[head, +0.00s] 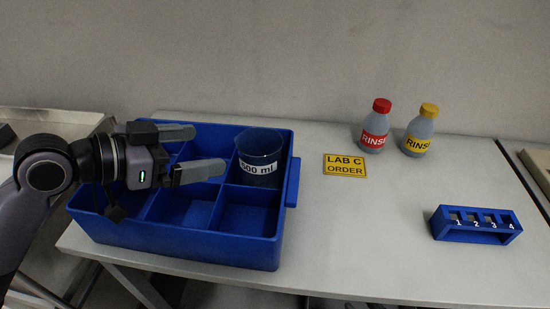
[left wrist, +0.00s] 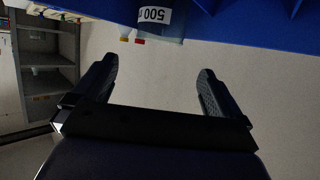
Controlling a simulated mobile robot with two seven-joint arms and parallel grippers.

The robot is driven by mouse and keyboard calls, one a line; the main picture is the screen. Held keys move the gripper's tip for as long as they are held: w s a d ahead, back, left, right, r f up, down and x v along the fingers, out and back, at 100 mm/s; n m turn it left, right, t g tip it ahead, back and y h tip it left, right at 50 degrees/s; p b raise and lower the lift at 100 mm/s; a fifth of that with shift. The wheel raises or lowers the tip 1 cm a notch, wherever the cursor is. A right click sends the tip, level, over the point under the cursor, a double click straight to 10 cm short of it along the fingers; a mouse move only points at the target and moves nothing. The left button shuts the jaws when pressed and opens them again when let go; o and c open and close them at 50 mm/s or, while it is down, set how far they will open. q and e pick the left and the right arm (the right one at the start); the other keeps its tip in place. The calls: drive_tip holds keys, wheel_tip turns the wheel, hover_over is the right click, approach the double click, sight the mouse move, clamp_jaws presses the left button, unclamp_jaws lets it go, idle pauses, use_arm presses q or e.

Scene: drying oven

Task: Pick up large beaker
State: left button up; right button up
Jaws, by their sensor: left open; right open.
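The large beaker (head: 259,150), clear with a "500 ml" label, stands upright in the back right compartment of the blue divided crate (head: 180,236). In the left wrist view, part of the beaker (left wrist: 160,18) shows at the top with its label upside down. My left gripper (head: 208,151) is open and empty above the crate, to the left of the beaker, with its fingers pointing toward it. A gap separates the fingertips from the beaker. In the left wrist view, nothing is between the fingers (left wrist: 157,80). My right gripper is not in view.
Two rinse bottles, one red-capped (head: 375,128) and one yellow-capped (head: 421,132), stand at the back of the table. A yellow "LAB C ORDER" sign (head: 345,165) and a blue numbered rack (head: 476,225) are right of the crate. The table's front middle is clear.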

use_arm(q)
drive_tip(key=p, duration=0.1)
approach(276, 141)
drive_tip(key=x, duration=0.4)
drive_tip(key=shift+d+f, duration=0.1)
drive_tip(key=shift+f, duration=0.05)
idle(0.3)
drive_tip(key=c, duration=1)
drive_tip(key=shift+c, duration=0.7)
